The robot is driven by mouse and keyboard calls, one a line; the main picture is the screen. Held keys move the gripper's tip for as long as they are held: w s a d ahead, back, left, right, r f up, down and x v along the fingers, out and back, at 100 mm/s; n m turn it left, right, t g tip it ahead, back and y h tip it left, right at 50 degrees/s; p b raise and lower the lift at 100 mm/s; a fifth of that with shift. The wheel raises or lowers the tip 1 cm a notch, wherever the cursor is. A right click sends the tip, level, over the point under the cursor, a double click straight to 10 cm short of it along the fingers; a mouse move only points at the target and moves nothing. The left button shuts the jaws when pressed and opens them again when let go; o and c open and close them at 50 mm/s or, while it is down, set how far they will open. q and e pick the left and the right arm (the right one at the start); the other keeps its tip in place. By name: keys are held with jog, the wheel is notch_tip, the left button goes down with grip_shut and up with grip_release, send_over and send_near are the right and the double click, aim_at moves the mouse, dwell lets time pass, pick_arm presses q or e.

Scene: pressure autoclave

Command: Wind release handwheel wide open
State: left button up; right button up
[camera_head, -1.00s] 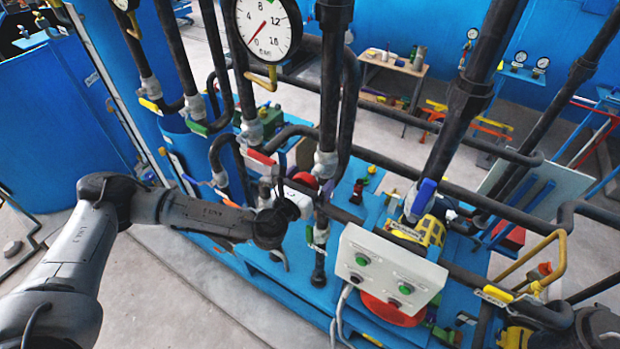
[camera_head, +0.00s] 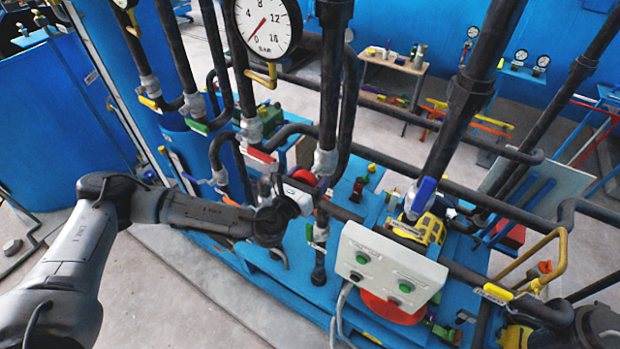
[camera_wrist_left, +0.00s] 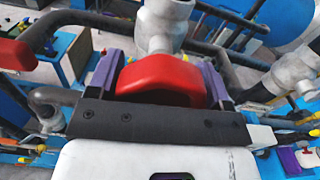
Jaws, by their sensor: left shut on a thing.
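The red handwheel (camera_head: 303,179) sits on the pipework near the middle of the head view, mostly hidden behind my left gripper (camera_head: 299,192). In the left wrist view the red wheel (camera_wrist_left: 162,76) shows as a rounded red body below a grey metal valve fitting (camera_wrist_left: 163,25). My left gripper (camera_wrist_left: 163,85) has its purple-lined fingers on either side of the red wheel and is shut on it. The wheel's far side and stem are partly hidden. Part of my right arm shows at the lower right of the head view, but its fingers do not show.
A large pressure gauge (camera_head: 268,24) stands above, its needle near the low end. A grey control box (camera_head: 388,271) with green buttons is right of the wheel. Dark vertical pipes crowd around my left gripper. A red lever (camera_wrist_left: 20,46) lies to its left in the wrist view.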

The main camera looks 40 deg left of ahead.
pick_arm(q)
jog(key=n+b, duration=0.6)
jog(key=n, duration=0.5)
jog(key=shift+d+n, duration=0.15)
jog(key=shift+n, duration=0.15)
jog(key=shift+n+b, duration=0.5)
jog(key=shift+n, duration=0.9)
jog(key=shift+r, duration=0.1)
jog(key=o, duration=0.9)
jog(key=shift+s, duration=0.1)
